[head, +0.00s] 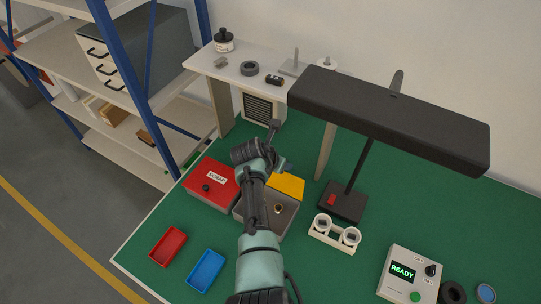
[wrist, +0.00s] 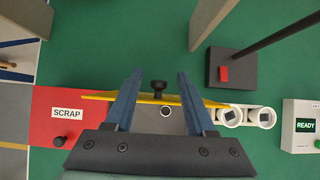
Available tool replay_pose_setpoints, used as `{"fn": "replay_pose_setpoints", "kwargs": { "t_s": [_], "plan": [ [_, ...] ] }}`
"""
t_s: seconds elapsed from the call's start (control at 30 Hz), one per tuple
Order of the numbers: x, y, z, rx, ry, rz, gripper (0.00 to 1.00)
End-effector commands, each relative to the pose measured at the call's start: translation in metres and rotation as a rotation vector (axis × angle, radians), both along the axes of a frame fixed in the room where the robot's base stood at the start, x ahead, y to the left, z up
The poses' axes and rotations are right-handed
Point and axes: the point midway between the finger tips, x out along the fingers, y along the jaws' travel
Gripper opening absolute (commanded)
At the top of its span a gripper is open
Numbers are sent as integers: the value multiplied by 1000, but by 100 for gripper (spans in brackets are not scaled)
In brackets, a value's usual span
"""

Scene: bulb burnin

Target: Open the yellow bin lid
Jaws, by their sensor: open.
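The yellow lid (head: 287,186) stands raised at the far side of an open grey-walled bin (head: 286,220) in the head view. In the wrist view the lid (wrist: 145,97) shows nearly edge-on as a thin yellow strip. Its black knob (wrist: 158,88) sticks out on the far side. My gripper (wrist: 159,76) is open, with one finger on each side of the knob and a gap to both. A small round thing (head: 278,208) shows inside the bin, and also in the wrist view (wrist: 165,112). My arm hides part of the bin.
The shut red SCRAP bin (head: 211,184) stands directly left. A lamp base (head: 343,202) and a holder with two white cups (head: 335,232) are to the right, under the black lamp head (head: 390,115). Red (head: 167,246) and blue (head: 206,269) trays lie in front.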

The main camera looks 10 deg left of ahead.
Motion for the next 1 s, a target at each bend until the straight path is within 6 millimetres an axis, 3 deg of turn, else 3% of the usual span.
{"fn": "replay_pose_setpoints", "kwargs": {
  "t_s": [0.6,1.0],
  "plan": [
    [-45,15,64,1,0,1,55],
    [-55,17,77,0,3,0,55]
  ]
}}
